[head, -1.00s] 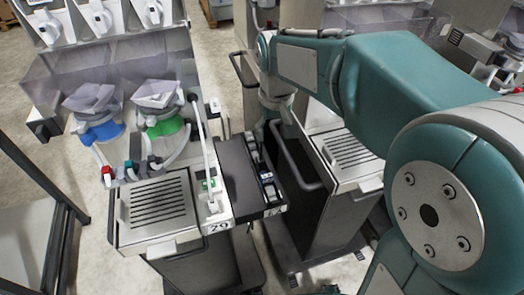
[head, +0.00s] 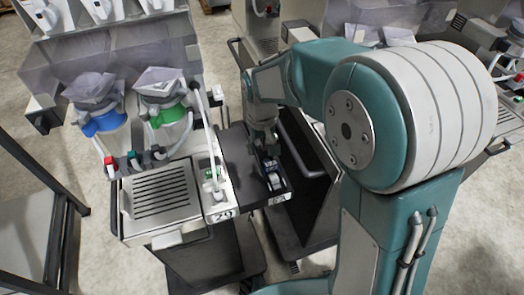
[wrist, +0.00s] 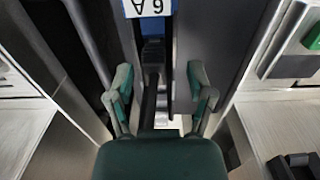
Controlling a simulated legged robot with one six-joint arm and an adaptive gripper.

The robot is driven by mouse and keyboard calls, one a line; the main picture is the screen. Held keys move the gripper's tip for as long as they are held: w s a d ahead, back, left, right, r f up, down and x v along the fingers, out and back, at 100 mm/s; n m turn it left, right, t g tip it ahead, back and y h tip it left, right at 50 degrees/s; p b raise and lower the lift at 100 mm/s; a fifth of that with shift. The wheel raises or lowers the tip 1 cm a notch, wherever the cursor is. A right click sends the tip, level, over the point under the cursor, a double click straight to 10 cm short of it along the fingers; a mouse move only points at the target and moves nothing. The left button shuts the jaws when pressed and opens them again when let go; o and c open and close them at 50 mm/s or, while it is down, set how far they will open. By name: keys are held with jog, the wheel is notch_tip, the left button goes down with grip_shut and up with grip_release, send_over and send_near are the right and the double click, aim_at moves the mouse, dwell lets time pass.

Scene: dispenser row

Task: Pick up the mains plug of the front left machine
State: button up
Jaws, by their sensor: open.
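The front left machine (head: 160,200) has a slotted drip tray and a small number label at its front corner. A dark shelf (head: 238,170) runs along its right side. A small dark piece with pale and blue parts (head: 271,176) sits near the shelf's front end; I cannot tell whether it is the mains plug. My gripper (head: 263,138) points down over this shelf, just behind that piece. In the wrist view my gripper (wrist: 160,88) is open, its two teal fingers apart. A narrow black part (wrist: 150,85) shows between them, below a white label (wrist: 150,8); its lower end is hidden by my gripper.
A blue-based container (head: 103,120) and a green-based container (head: 163,112) stand on the machine. A pale upright tube (head: 206,130) rises close left of the shelf. Another dark machine (head: 310,185) stands close on the right, leaving little side room. A dark frame is at the far left.

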jog(key=shift+f, duration=0.3)
jog(key=shift+d, duration=0.25)
grip_shut()
jog(key=shift+w+r, duration=0.1)
jog(key=shift+r, duration=0.45)
notch_tip(320, 180, up, 2)
jog(key=shift+a+r, duration=0.1)
jog(key=shift+r, duration=0.05)
jog(key=s+d+r, duration=0.1)
jog(key=r, duration=0.1)
jog(key=s+r, duration=0.2)
jog(key=s+d+r, duration=0.1)
jog(key=s+r, duration=0.1)
jog(key=shift+d, duration=0.3)
jog(key=s+d+r, duration=0.3)
jog(key=s, duration=0.4)
jog(key=shift+s+d+r, duration=0.35)
jog(key=shift+s+d, duration=0.05)
